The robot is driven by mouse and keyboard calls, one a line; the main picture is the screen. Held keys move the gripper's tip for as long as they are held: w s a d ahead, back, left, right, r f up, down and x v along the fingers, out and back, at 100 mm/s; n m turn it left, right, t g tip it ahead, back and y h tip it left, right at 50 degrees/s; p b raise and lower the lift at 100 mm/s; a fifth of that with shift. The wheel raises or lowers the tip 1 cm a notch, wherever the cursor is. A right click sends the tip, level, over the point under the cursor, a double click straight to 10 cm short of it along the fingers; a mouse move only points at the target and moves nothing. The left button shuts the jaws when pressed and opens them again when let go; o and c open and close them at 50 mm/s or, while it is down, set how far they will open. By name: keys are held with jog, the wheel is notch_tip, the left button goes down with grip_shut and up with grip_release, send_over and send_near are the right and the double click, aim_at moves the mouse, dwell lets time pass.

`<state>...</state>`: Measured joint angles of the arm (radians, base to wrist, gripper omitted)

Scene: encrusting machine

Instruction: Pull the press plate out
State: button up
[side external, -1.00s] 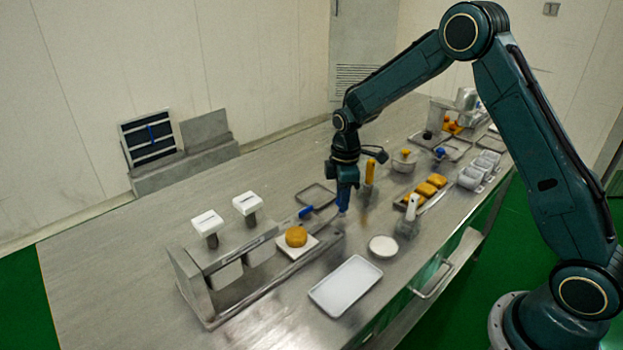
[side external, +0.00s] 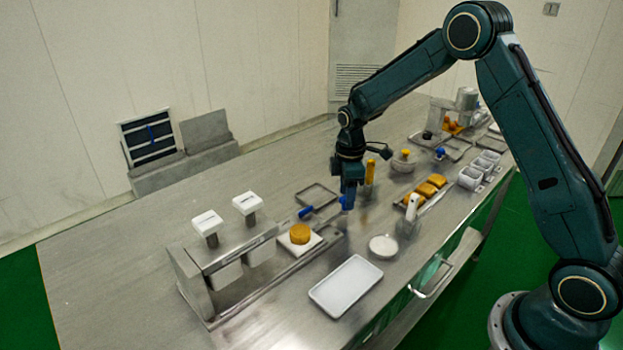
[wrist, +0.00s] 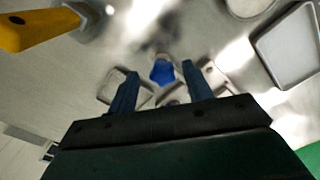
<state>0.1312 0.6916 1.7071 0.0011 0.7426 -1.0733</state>
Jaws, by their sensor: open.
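The press plate (side external: 314,239) is a pale square plate with a round orange cake (side external: 300,233) on it, on the metal rail to the right of the press (side external: 222,262). A blue handle (wrist: 162,72) shows in the wrist view between the tips of my gripper (wrist: 160,70). The cake is out from under the press's two white blocks.
A white tray (side external: 346,286) and a round white dish (side external: 383,247) lie in front. A yellow-handled tool (side external: 369,172) stands close behind my gripper, and a white-handled one (side external: 411,208) to its right. The table's left end is clear.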

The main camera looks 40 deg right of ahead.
notch_tip(320, 180, up, 14)
jog(key=shift+f, duration=0.2)
dwell(0.4)
jog(key=s+a+r+m+t, duration=0.1)
jog(key=s+a+r+m, duration=0.15)
jog(key=s+r, duration=0.35)
jog(key=s+a+r+m+t, duration=0.1)
jog(key=s+r+m+t, duration=0.15)
jog(key=s+r, duration=0.4)
jog(key=s+a+f+m+t, duration=0.2)
jog(key=s+m, duration=0.3)
jog(key=s, duration=1.3)
jog(key=shift+a+f+m, duration=0.4)
jog(key=shift+a+f, duration=0.05)
jog(key=shift+f, duration=0.05)
dwell(0.5)
